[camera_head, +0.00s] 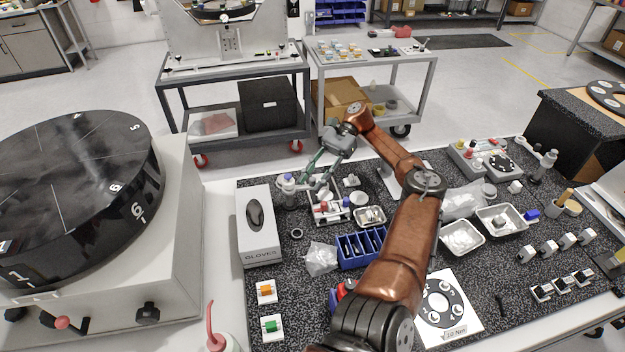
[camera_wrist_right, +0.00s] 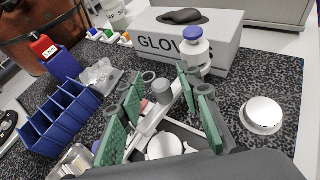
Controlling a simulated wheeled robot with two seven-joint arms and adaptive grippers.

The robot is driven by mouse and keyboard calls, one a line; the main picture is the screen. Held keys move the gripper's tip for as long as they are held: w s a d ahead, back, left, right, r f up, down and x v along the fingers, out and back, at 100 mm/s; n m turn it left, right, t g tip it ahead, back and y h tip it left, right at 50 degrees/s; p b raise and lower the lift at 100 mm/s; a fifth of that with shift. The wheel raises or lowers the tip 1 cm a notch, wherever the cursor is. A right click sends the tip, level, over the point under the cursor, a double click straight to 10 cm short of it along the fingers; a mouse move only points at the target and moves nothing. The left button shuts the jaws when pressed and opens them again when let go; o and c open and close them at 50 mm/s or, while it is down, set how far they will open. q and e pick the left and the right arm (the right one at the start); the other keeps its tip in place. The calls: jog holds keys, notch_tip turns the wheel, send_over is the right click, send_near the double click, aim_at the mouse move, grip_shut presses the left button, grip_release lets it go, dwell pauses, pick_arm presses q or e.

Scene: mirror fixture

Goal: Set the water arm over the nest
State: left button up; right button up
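My right gripper (camera_head: 318,172) reaches down over a small white fixture (camera_head: 328,208) on the speckled bench mat. In the right wrist view the gripper (camera_wrist_right: 160,100) is open, its green-padded fingers apart. Between the fingers lies a pale bar with a grey round knob (camera_wrist_right: 162,88), which looks like the water arm; I see no clear grip on it. A white round piece (camera_wrist_right: 164,147) below the bar may be the nest, partly hidden by the gripper. I cannot tell whether the bar lies over it. My left gripper is not in view.
A blue-capped white bottle (camera_head: 288,190) stands just left of the fixture, beyond the fingers in the wrist view. A glove box (camera_head: 258,240), blue bin rack (camera_head: 362,248), metal tray (camera_head: 370,216) and round white lid (camera_wrist_right: 262,113) are nearby.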

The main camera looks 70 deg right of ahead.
aim_at(314, 178)
notch_tip(314, 178, up, 10)
dwell(0.6)
jog(key=shift+s, duration=0.15)
dwell(0.5)
